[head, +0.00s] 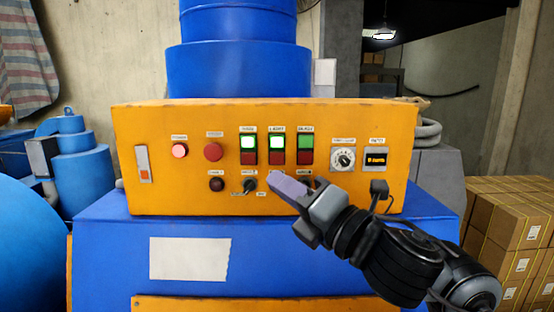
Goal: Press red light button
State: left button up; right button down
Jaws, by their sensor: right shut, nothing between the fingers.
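The orange control panel (125,118) faces me on the blue machine. The middle of three two-part switches appears labelled "LIGHT". Its upper green button (277,142) glows bright, and its lower red light button (277,158) is dark red and unlit. My right gripper (279,182) comes in from the lower right with its fingers shut and empty. In the picture its tip is just below the red light button, with a gap between them. I cannot tell how far the tip is from the panel face. The fingers hide part of the panel's lower row. My left gripper is not in view.
Similar red buttons sit left (249,158) and right (305,158) of it. A round red button (213,152), a lit power lamp (180,150), a black knob (250,185) and a dial (343,159) are also on the panel. Cardboard boxes (510,240) stand at right.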

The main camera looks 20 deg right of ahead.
aim_at(277, 158)
jog(key=w+d+b, duration=0.1)
jog(key=w+d, duration=0.2)
jog(key=w, duration=0.5)
dwell(0.4)
jog(key=shift+w, duration=0.1)
dwell(0.4)
dwell(0.6)
dwell(0.8)
jog(key=shift+w+d, duration=0.15)
jog(key=shift+w, duration=0.25)
dwell(0.3)
